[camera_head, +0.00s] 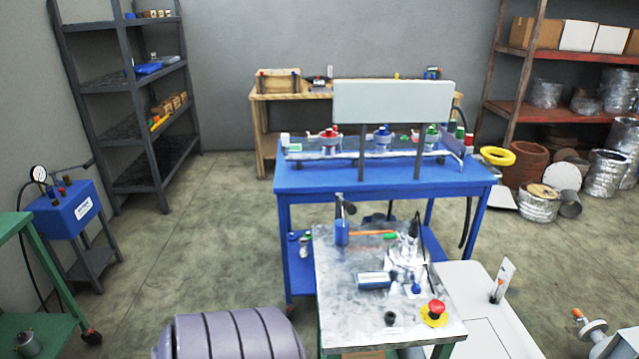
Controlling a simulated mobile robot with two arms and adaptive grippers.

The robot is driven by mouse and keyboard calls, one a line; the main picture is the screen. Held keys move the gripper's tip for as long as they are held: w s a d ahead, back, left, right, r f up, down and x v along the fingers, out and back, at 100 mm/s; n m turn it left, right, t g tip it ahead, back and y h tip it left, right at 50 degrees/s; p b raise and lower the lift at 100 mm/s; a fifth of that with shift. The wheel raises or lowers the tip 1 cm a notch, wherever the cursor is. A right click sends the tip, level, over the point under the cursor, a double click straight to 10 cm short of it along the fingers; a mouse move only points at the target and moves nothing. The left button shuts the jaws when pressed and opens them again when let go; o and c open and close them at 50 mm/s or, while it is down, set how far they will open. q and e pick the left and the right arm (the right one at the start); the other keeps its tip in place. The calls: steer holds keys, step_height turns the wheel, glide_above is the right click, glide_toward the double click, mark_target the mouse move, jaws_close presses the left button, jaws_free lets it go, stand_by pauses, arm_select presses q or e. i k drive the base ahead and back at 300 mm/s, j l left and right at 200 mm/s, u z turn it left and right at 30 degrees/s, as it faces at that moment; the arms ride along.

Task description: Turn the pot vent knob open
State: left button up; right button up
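I cannot tell for sure which part is the pot vent knob. Small vessels stand on the blue table: one with a red top (329,135), one with a blue top (382,134) and one with a green top (431,137). Their knobs are too small to read. A blue box with a pressure gauge (39,173) and small dark and red fittings stands at the left. Neither of my grippers shows in the head view.
The blue table (300,178) carries a blank pale panel (392,102). In front, a grey-topped bench (345,325) holds a red emergency button (436,307) on yellow and small parts. A ribbed lavender drum (230,335) is at the bottom. Floor is free at left centre.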

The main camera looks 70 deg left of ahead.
mark_target(415, 289)
steer(key=u, duration=1.75)
